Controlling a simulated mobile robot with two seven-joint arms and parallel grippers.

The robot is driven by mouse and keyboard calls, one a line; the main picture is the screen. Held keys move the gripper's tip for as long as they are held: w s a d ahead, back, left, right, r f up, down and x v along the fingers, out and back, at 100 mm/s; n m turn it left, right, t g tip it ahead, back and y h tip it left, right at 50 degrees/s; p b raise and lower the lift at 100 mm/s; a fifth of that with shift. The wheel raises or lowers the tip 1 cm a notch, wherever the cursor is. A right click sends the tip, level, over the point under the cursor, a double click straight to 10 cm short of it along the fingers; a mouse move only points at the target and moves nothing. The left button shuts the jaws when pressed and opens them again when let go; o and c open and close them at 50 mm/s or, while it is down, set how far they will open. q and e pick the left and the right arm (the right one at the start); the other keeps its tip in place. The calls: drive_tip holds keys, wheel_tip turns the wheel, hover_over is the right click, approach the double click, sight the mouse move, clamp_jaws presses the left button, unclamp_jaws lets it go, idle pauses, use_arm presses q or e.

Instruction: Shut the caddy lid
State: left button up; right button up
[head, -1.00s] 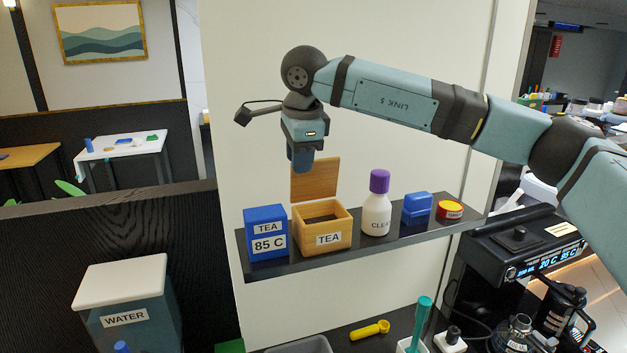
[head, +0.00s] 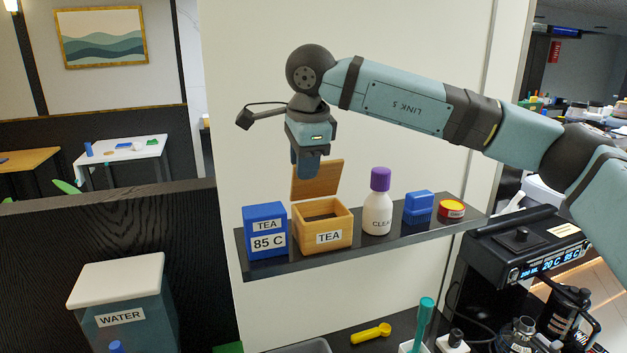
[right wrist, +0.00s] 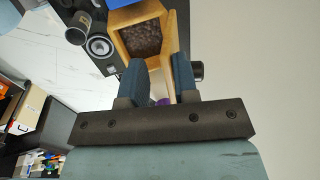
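The wooden tea caddy (head: 328,238) stands on the dark shelf, labelled TEA. Its hinged lid (head: 325,180) stands raised at the back of the box, leaving the top open. My right gripper (head: 305,172) is above the caddy, with its fingers overlapping the upper left of the lid. In the right wrist view its two fingers (right wrist: 158,82) are apart, and the lid (right wrist: 168,65) lies close by the right-hand finger; I cannot tell whether they touch. The open caddy (right wrist: 122,17) also shows there, with dark contents. My left gripper is not in view.
On the shelf (head: 290,266), a blue TEA 85 C box (head: 265,243) stands left of the caddy. To its right are a purple-capped white bottle (head: 377,213), a blue block-like container (head: 418,208) and a small red-and-yellow tin (head: 452,209). A wall is close behind.

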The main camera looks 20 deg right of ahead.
drive_tip(key=s+b, duration=0.1)
drive_tip(key=s+f+b, duration=0.1)
drive_tip(key=shift+s+f, duration=0.1)
drive_tip(key=shift+s, duration=0.3)
idle(0.4)
drive_tip(key=p+v, duration=0.3)
drive_tip(key=v, duration=0.3)
drive_tip(key=shift+w+r, duration=0.2)
drive_tip(key=shift+r, duration=0.15)
idle(0.4)
